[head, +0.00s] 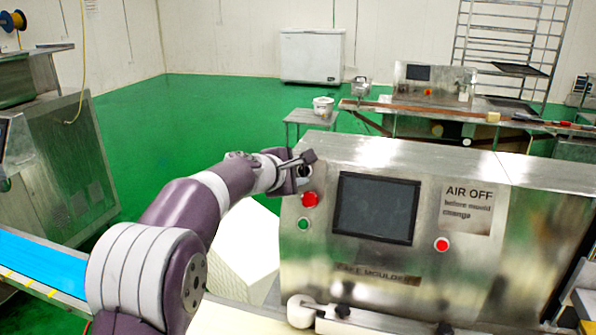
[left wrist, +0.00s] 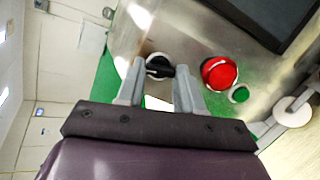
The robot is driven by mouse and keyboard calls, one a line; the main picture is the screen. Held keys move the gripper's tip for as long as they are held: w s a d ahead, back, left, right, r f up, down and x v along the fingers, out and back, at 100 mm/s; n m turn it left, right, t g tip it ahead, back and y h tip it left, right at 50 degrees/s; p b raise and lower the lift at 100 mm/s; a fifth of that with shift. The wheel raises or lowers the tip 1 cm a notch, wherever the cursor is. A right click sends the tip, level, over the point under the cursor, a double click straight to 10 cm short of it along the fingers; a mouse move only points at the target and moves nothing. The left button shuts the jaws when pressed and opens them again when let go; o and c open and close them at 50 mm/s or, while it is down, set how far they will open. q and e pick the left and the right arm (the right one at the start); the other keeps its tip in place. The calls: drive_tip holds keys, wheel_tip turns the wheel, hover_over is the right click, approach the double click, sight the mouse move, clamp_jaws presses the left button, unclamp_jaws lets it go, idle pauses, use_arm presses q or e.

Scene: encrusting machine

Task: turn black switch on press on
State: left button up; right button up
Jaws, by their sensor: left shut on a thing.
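The black switch (left wrist: 159,67) is a rotary knob on the steel front panel of the machine (head: 440,175). It also shows in the head view (head: 304,171), partly covered by my gripper. In the left wrist view my left gripper (left wrist: 160,72) has one finger on each side of the knob and is shut on it. In the head view this gripper (head: 303,167) is at the panel's upper left corner. My right gripper is not in view.
A red button (head: 310,200) and a green button (head: 304,224) sit just below the switch. A dark screen (head: 376,208) is to their right, with another red button (head: 442,244) beyond it. A blue conveyor (head: 40,266) lies at the left.

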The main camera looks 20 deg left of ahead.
use_arm(q)
drive_tip(key=m+g+p, duration=0.1)
drive_tip(key=m, duration=0.5)
drive_tip(key=shift+w+r, duration=0.1)
drive_tip(key=shift+r, duration=0.05)
drive_tip(key=m+g+y+p, duration=0.1)
drive_tip(key=m, duration=0.4)
drive_tip(key=shift+d+r, duration=0.1)
drive_tip(key=shift+m, duration=0.4)
drive_tip(key=o, duration=1)
drive_tip(key=shift+o, duration=0.2)
drive_tip(key=b+v, duration=0.2)
drive_tip(key=v, duration=1)
drive_tip(key=shift+r, duration=0.45)
